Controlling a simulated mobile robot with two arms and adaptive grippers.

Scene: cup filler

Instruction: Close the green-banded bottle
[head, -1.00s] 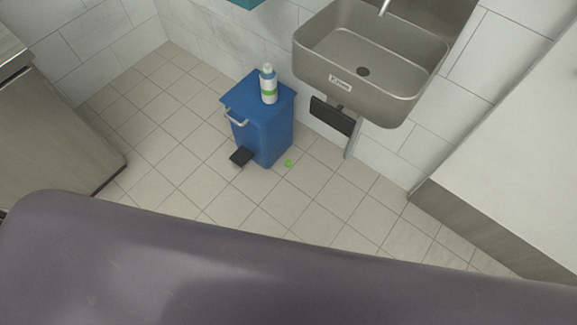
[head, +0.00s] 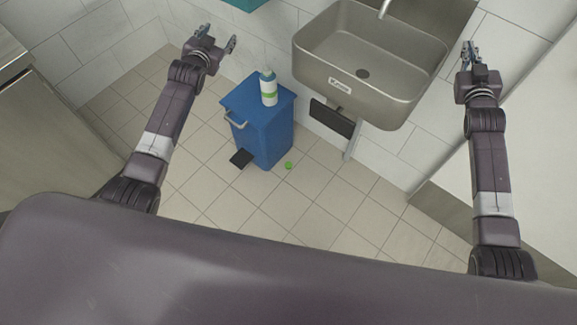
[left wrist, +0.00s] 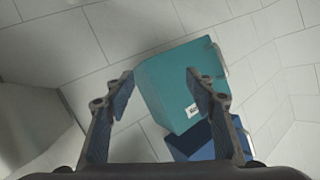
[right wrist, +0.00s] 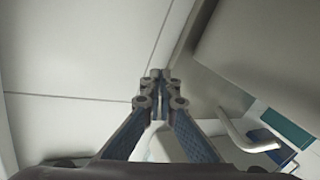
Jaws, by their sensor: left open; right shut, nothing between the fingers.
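The white bottle with a green band (head: 269,88) stands upright on the lid of the blue pedal bin in the head view. Its top looks pale and narrow; I cannot tell its exact shape. A small bright green round thing, perhaps a cap (head: 288,165), lies on the floor tiles in front of the bin. My left gripper (head: 216,38) is open and empty, raised up and left of the bottle. It also shows open in the left wrist view (left wrist: 160,78). My right gripper (head: 469,46) is shut and empty, right of the sink, far from the bottle.
The blue bin (head: 262,125) has a black pedal (head: 241,158) and a side handle. A grey metal sink (head: 372,62) hangs on the wall to its right. A teal box (left wrist: 180,80) is on the wall. A cabinet (head: 50,130) stands at left. Tiled floor around the bin is mostly clear.

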